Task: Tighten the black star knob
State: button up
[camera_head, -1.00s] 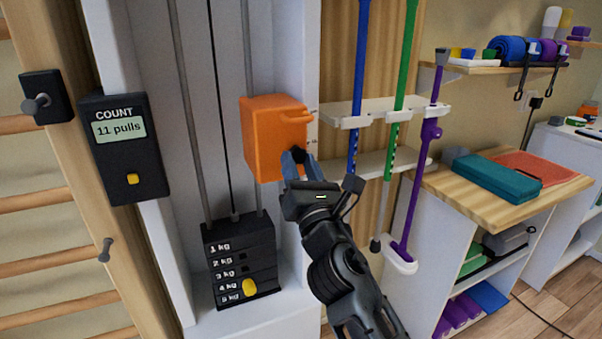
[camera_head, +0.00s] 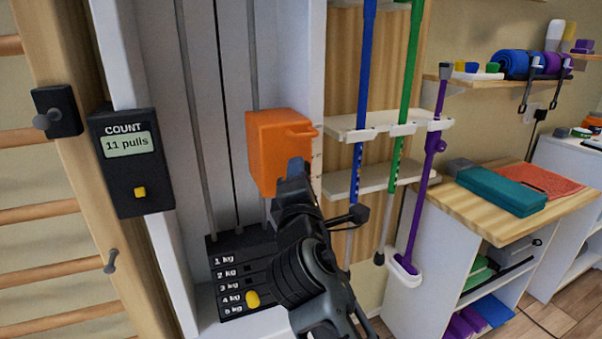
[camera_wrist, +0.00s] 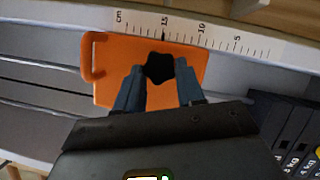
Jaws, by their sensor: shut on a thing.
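The black star knob (camera_wrist: 158,67) sits on the front face of the orange block, which also shows in the wrist view (camera_wrist: 115,62). My gripper (camera_wrist: 160,82) has its two blue-grey fingers on either side of the knob, shut on it. In the head view the orange block (camera_head: 268,150) is on the white column, above the weight stack. My gripper (camera_head: 296,170) reaches its lower right part there, and the knob is hidden behind my gripper and wrist.
A cm scale (camera_wrist: 200,32) runs beside the block. The weight stack (camera_head: 230,262) with a yellow pin (camera_head: 252,298) is below. A counter box (camera_head: 130,165) reads 11 pulls. Blue, green and purple poles (camera_head: 410,180) stand in a rack close on the right.

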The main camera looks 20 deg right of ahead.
jog(key=m+g+y+p, duration=0.1)
jog(key=m+y+p, duration=0.2)
jog(key=m, duration=0.3)
jog(key=d+r+m+g+y+p, duration=0.1)
jog(key=m+g+y+p, duration=0.1)
jog(key=m+p, duration=0.4)
jog(key=m+g+y+p, duration=0.1)
jog(key=m+y+p, duration=0.2)
jog(key=m+p, duration=0.2)
jog(key=shift+d+r+m+g+y, duration=0.15)
jog(key=shift+d+r+m, duration=0.05)
jog(key=shift+m, duration=0.5)
jog(key=shift+d+r+m+g+y, duration=0.15)
jog(key=shift+r+m, duration=0.05)
jog(key=shift+m, duration=0.5)
jog(key=m, duration=0.1)
jog(key=m+y, duration=0.2)
jog(key=shift+d+f+b, duration=0.2)
jog(key=shift+f+b, duration=0.05)
jog(key=shift+b, duration=0.15)
jog(key=shift+d+f+m+t+y+b, duration=0.15)
jog(key=shift+m+t+y+b, duration=0.7)
jog(key=shift+m, duration=1.05)
jog(key=shift+a+f+m+t+y+b, duration=0.1)
jog(key=shift+f+m+t+y+b, duration=0.35)
jog(key=shift+m+b, duration=1.15)
jog(key=shift+d+m+t+y+b, duration=0.1)
jog(key=shift+m+t+y+b, duration=0.55)
jog(key=shift+m, duration=1.55)
jog(key=shift+t, duration=0.25)
